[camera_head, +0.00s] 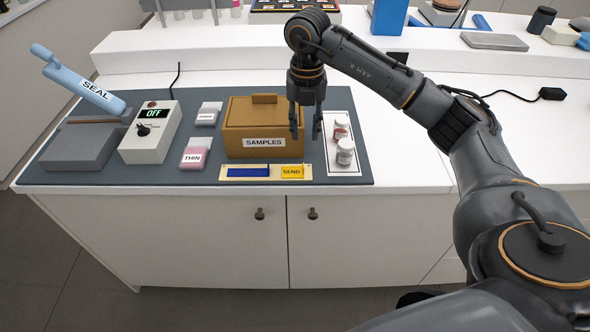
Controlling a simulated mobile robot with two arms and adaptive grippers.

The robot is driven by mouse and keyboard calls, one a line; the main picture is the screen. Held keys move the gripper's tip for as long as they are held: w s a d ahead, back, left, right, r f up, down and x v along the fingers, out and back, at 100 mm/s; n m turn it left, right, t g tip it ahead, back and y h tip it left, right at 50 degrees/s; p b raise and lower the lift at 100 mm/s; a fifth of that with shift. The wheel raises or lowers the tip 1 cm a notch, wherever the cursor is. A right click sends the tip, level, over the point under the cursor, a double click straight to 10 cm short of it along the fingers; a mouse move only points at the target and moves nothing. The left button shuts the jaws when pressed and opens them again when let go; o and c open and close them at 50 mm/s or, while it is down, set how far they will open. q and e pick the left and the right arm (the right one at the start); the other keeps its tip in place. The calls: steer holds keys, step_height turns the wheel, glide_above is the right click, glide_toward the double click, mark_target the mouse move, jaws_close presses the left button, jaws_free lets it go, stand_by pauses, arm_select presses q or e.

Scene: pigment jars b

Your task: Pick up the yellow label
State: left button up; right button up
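The yellow label (292,172), marked SEND, lies at the right end of a cream strip holder (223,173) near the front edge of the dark mat. A blue piece (248,172) lies to its left in the same holder. My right gripper (305,130) points down above the right side of the brown SAMPLES box, behind and above the yellow label. Its two fingers are apart, and nothing shows between them. My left gripper is out of view.
The brown SAMPLES box (263,128) stands behind the holder. Two small jars, a rear one (341,128) and a front one (345,152), stand on a white card to the right. A control box (150,131) and a blue-handled SEAL device (83,88) stand left.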

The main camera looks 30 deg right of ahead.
glide_toward(293, 169)
steer(key=shift+s+d+f+p, duration=0.25)
steer(key=shift+s+d, duration=0.25)
steer(key=shift+s, duration=0.05)
steer(key=shift+s+d+f+p, duration=0.2)
steer(key=shift+s+d, duration=0.3)
steer(key=shift+f+p, duration=0.4)
steer(key=shift+f, duration=0.15)
step_height(293, 169, down, 4)
steer(key=shift+s+a+r+p, duration=0.1)
steer(key=shift+r+p, duration=0.1)
steer(key=shift+p, duration=0.6)
steer(key=shift+f, duration=0.4)
steer(key=shift+c, duration=0.4)
jaws_close()
